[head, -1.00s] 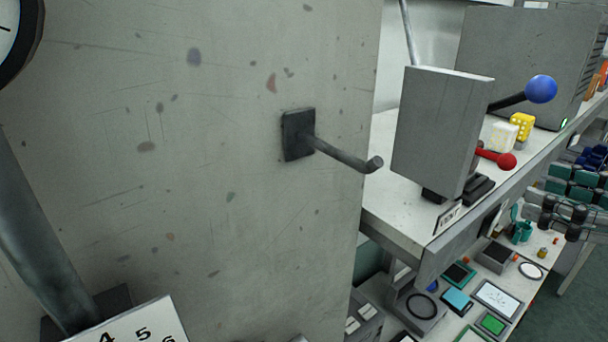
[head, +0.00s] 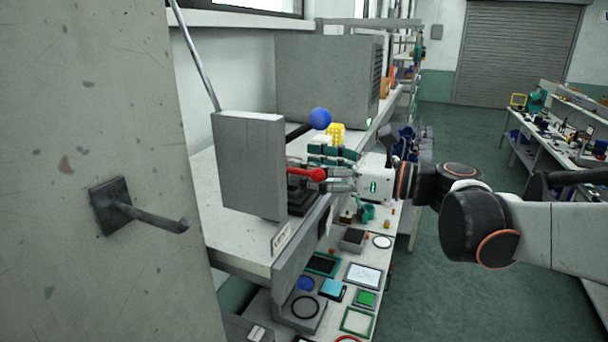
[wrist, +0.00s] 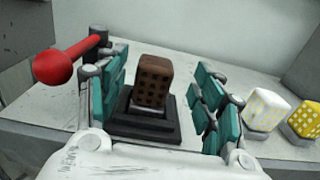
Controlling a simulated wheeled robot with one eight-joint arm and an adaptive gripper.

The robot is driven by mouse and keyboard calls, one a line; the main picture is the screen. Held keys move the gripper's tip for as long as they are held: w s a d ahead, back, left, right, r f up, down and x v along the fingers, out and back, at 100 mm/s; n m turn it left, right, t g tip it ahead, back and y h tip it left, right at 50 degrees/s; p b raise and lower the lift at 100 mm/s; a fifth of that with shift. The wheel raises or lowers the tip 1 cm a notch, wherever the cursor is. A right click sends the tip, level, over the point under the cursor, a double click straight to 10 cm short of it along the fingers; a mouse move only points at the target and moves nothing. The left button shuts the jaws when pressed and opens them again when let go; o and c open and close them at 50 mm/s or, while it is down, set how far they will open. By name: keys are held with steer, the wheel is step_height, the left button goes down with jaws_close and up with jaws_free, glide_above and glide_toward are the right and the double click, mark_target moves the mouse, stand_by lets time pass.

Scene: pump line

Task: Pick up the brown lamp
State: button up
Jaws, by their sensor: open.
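The brown lamp (wrist: 153,82) is a dotted brown block, standing upright on a dark stepped base (wrist: 140,125) in the wrist view. My gripper (wrist: 163,80) is open, with its teal-padded fingers to the left and right of the lamp. Gaps show between the pads and the lamp, so it does not look gripped. In the head view my gripper (head: 325,168) reaches in from the right over the bench edge. The lamp cannot be made out there.
A red-knobbed lever (wrist: 55,68) is close beside the left finger. White (wrist: 265,108) and yellow (wrist: 305,118) dotted blocks stand to the right. In the head view, a grey upright panel (head: 250,165) and blue-knobbed lever (head: 319,118) are near my gripper. A lower shelf holds several items.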

steer(key=x, duration=0.2)
steer(key=p+x, duration=0.1)
steer(key=x, duration=0.1)
steer(key=shift+s, duration=0.25)
steer(key=shift+w+a, duration=0.15)
steer(key=shift+a, duration=0.15)
steer(key=c, duration=1.2)
